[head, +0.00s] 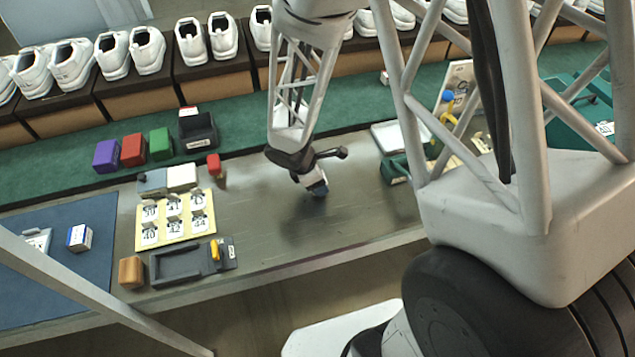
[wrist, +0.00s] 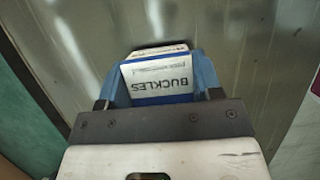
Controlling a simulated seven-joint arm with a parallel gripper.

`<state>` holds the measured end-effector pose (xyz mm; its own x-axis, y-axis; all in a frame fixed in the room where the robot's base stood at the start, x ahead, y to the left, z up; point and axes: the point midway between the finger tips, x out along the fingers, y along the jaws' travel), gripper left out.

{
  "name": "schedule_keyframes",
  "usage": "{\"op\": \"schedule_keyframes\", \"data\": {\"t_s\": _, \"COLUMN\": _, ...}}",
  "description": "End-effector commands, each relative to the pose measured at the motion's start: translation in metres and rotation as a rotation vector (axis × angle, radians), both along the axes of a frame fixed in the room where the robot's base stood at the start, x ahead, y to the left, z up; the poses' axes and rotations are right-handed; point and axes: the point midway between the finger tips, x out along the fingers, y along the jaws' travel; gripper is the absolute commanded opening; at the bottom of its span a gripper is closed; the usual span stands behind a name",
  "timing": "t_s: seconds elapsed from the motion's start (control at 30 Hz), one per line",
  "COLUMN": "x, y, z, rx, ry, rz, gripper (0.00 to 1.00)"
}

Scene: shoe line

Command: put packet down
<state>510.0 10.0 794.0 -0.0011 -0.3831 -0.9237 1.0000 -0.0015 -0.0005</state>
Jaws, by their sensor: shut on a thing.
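My gripper (head: 314,188) hangs over the bare middle of the grey metal bench (head: 360,200) in the head view. In the wrist view my gripper (wrist: 160,92) is shut on a small white and blue packet (wrist: 160,77) lettered "BUCKLES". The packet sits between the blue fingers, with its label facing the camera. In the head view the packet is mostly hidden by the gripper. I cannot tell whether it touches the bench. A similar white and blue packet (head: 79,237) stands on the blue mat (head: 40,275) at the left.
Left of my gripper are a yellow number board (head: 175,219), a dark tray (head: 178,264) and an orange-brown block (head: 131,272). Purple, red and green blocks (head: 133,149) stand behind. A white tray (head: 402,135) lies to the right. The bench around my gripper is clear.

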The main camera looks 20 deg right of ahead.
Motion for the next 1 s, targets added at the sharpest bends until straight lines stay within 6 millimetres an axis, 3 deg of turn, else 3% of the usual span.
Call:
{"op": "schedule_keyframes", "data": {"t_s": 0.17, "x": 0.0, "y": 0.0, "z": 0.025, "rx": 0.001, "ry": -0.004, "rz": 0.001, "gripper": 0.29}}
{"op": "schedule_keyframes", "data": {"t_s": 1.0, "x": -0.134, "y": -0.002, "z": 0.034, "rx": 0.001, "ry": -0.001, "rz": 0.003, "gripper": 0.29}}
